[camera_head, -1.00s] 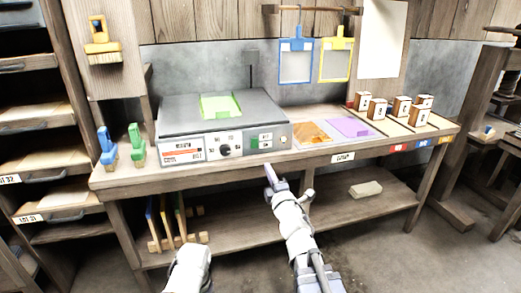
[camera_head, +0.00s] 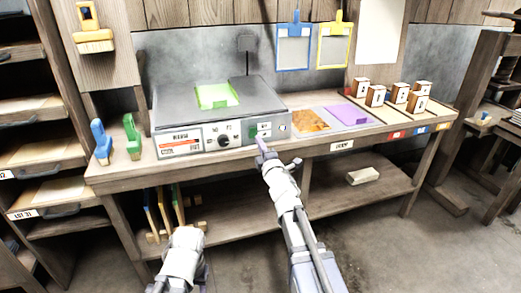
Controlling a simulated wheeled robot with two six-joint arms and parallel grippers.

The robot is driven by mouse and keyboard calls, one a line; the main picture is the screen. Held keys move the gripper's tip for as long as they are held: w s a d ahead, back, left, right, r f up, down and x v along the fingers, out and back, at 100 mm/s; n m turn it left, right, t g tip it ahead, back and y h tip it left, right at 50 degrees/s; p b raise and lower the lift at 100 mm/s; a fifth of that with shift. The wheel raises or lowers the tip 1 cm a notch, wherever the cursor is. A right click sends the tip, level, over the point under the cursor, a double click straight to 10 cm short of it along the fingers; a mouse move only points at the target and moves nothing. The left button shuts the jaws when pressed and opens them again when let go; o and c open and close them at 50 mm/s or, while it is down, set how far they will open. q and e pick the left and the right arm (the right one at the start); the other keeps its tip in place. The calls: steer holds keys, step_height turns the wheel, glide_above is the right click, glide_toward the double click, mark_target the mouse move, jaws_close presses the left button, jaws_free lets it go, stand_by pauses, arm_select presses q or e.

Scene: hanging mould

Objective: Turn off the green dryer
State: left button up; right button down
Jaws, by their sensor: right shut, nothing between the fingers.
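The dryer (camera_head: 215,113) is a flat grey box on the bench with a bright green pad (camera_head: 217,95) on its top. Its front panel has a white label, a black dial (camera_head: 224,141) and a small green switch (camera_head: 253,134) beside white-and-green markings. My right gripper (camera_head: 261,144) is shut and empty, its purple-grey tip just below the green switch at the panel's lower edge. I cannot tell whether the tip touches the panel. My left arm shows at the bottom, but its gripper is not visible.
Orange (camera_head: 308,119) and purple (camera_head: 348,114) sheets lie right of the dryer, then several small wooden blocks (camera_head: 376,95). Blue (camera_head: 101,141) and green (camera_head: 132,137) clamp-like tools stand at the left. Blue (camera_head: 294,47) and yellow (camera_head: 334,45) frames hang behind.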

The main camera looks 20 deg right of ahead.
mark_target(254, 130)
steer(key=w, duration=0.4)
steer(key=shift+w+r, duration=0.15)
steer(key=shift+r, duration=0.15)
arm_select(q)
steer(key=shift+w+a+r, duration=0.25)
steer(key=shift+w+a, duration=0.2)
arm_select(e)
steer(key=shift+w+r+p, duration=0.15)
steer(key=shift+w+p, duration=0.05)
steer(key=shift+p, duration=0.1)
arm_select(q)
steer(key=shift+r, duration=0.15)
arm_select(e)
steer(key=shift+s+a, duration=0.1)
steer(key=shift+s, duration=0.1)
